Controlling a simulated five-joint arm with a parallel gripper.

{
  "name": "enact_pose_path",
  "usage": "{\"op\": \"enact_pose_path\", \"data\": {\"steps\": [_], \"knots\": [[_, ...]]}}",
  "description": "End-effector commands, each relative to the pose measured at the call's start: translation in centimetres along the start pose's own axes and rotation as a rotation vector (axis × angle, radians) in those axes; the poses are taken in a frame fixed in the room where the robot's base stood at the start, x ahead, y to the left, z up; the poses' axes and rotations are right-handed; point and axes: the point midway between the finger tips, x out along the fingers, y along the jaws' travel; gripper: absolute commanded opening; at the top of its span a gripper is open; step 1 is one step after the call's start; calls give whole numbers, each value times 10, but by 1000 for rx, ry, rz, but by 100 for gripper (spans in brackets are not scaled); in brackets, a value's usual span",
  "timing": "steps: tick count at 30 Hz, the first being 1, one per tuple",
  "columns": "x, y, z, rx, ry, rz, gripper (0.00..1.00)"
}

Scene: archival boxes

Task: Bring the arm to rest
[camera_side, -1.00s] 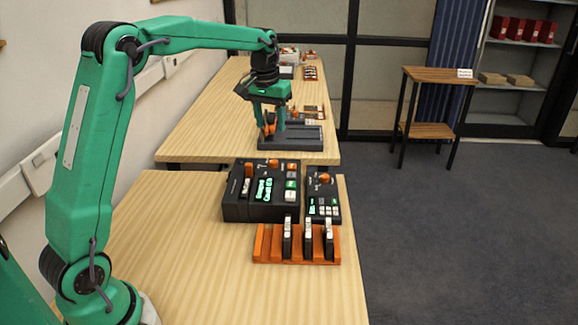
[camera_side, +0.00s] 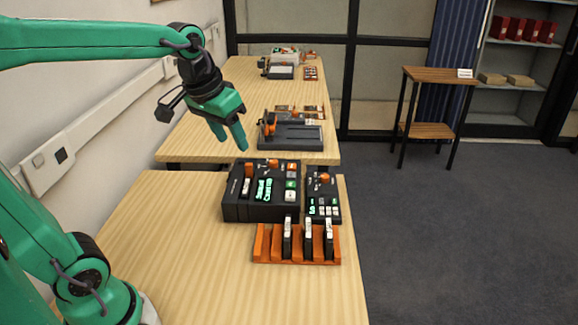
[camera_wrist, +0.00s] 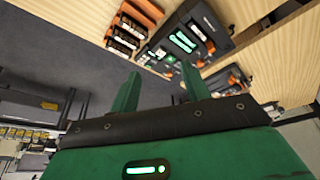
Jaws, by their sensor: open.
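My gripper (camera_side: 232,138) is open and empty. In the side view it hangs in the air, tilted, up and left of the black device on the near table. In the wrist view its two green fingers (camera_wrist: 158,90) stand apart with nothing between them. My arm is folded back toward the left of the side view, and its upper part runs out of the picture.
The near table (camera_side: 170,235) holds a black device (camera_side: 240,205) with lit displays, a smaller black unit (camera_side: 322,210) and an orange rack (camera_side: 275,245) with several dark cartridges. A dark grey fixture (camera_side: 300,140) stands on the table behind. The near table's left part is clear.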

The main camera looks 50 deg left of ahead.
Motion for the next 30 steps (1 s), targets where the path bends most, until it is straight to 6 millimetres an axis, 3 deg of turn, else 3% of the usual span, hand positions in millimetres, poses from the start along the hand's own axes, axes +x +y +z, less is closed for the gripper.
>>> {"op": "enact_pose_path", "data": {"steps": [9, 15, 21, 30], "knots": [[-5, 9, 66, 78, 77, 22, 47], [0, 12, 100, 118, 117, 34, 47], [5, 13, 116, 140, 138, 40, 47], [6, 13, 118, 142, 139, 41, 47]]}}
